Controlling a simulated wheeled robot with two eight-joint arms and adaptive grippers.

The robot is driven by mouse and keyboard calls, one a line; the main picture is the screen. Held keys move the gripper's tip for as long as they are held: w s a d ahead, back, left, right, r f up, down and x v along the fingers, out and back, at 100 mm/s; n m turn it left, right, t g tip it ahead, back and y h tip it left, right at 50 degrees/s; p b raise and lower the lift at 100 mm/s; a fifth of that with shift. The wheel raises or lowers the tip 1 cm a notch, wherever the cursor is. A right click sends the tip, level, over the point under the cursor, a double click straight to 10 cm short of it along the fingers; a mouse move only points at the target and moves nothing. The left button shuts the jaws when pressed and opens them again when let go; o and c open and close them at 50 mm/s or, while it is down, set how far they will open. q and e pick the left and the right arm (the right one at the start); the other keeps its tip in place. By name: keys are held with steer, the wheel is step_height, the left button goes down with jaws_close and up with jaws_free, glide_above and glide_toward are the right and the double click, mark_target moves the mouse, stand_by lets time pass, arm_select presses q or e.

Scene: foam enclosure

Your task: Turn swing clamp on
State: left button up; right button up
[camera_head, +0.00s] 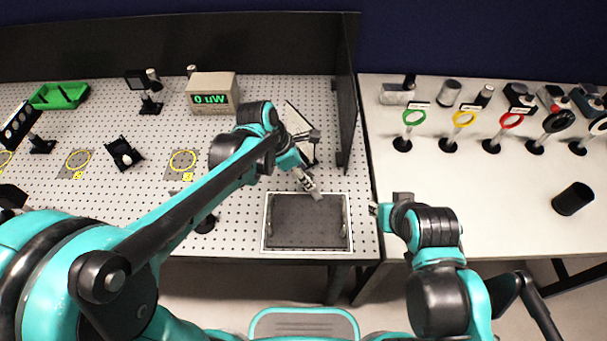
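I cannot clearly make out the swing clamp. A framed dark panel (306,235) lies flat near the front edge of the perforated board, with a pale rim and a curved handle-like part along its left side (269,215) and right side (344,215). My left gripper (316,195) points down at the back edge of this panel, right of its middle. Its fingers are too small to tell open from shut, and contact is unclear. Behind it, a post with a tilted plate (301,122) is partly hidden by my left arm. My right gripper (374,209) is right of the panel, near the gap between the tables.
A tall black partition (348,105) stands behind the panel on the right. A meter box reading 0 uW (212,94), a green tray (59,96) and optic mounts stand left.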

arm_select(q)
jaws_close()
stand_by(0.3)
steer(key=m+g+p, duration=0.1)
steer(key=m, duration=0.1)
steer(key=shift+w+m, duration=0.2)
steer(key=shift+m, duration=0.2)
steer(key=shift+w+m+g+p, duration=0.1)
steer(key=shift+m+g+p, duration=0.4)
steer(key=shift+m, duration=1.2)
